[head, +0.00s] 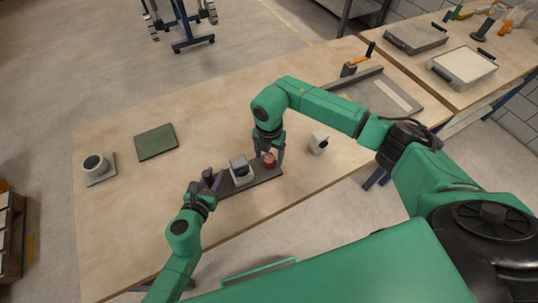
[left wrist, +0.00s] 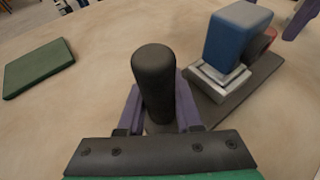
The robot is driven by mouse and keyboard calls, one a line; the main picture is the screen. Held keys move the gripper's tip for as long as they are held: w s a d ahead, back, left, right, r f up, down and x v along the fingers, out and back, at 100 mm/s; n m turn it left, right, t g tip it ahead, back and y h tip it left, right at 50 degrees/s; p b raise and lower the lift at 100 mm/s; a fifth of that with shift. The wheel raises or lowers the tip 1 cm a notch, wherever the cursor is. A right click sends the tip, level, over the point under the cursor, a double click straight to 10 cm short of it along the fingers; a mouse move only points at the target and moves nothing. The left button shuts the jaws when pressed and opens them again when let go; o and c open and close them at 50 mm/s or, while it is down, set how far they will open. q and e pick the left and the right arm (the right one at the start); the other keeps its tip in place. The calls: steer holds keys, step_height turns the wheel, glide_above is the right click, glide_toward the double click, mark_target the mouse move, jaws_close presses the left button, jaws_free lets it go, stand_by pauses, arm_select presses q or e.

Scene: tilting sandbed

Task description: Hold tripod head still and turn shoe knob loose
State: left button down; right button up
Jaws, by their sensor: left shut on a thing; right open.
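The tripod head (head: 240,168) is a pale block on a dark base plate (head: 264,175); its block looks blue and grey in the left wrist view (left wrist: 234,38). A black upright handle (left wrist: 154,85) stands at the plate's left end. My left gripper (head: 211,182) is shut on this handle, with purple fingers on both sides of it. The red shoe knob (head: 268,159) is on the right side of the block, mostly hidden behind it in the left wrist view (left wrist: 263,42). My right gripper (head: 268,155) is open, its fingers on either side of the knob; contact cannot be told.
A small white block (head: 319,143) stands right of my right gripper. A green pad (head: 156,142) and a white cup-like part on a grey plate (head: 97,168) lie left. A grey tray (head: 385,95) is at the far right. The table between is clear.

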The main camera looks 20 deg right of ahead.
steer(key=shift+f, duration=0.2)
jaws_close()
